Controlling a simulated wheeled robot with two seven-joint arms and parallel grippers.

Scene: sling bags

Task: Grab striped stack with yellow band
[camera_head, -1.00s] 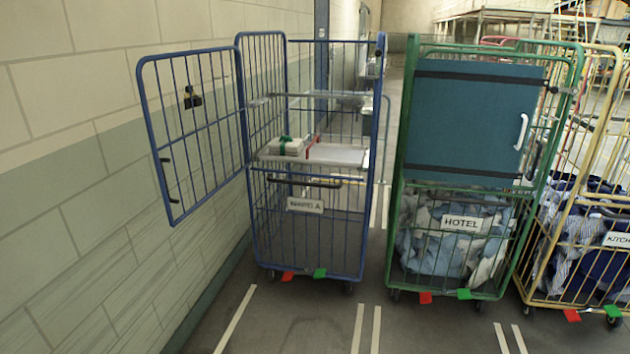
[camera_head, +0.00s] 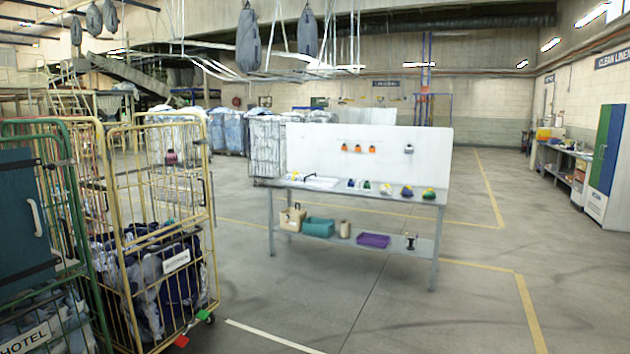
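I do not see a striped stack with a yellow band that I can make out for certain. A grey table (camera_head: 355,194) stands in the middle, with small coloured items (camera_head: 387,189) in a row on its top, too small to tell apart. A yellow cage trolley (camera_head: 160,225) at the left holds dark blue and striped loose cloth (camera_head: 150,275). Neither of my grippers shows in the head view.
A green cage trolley (camera_head: 85,270) labelled HOTEL stands at the left edge. The table's lower shelf holds a teal bin (camera_head: 319,226) and a purple tray (camera_head: 373,240). A blue and green cabinet (camera_head: 606,165) stands far right. The floor (camera_head: 470,300) at front right is clear.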

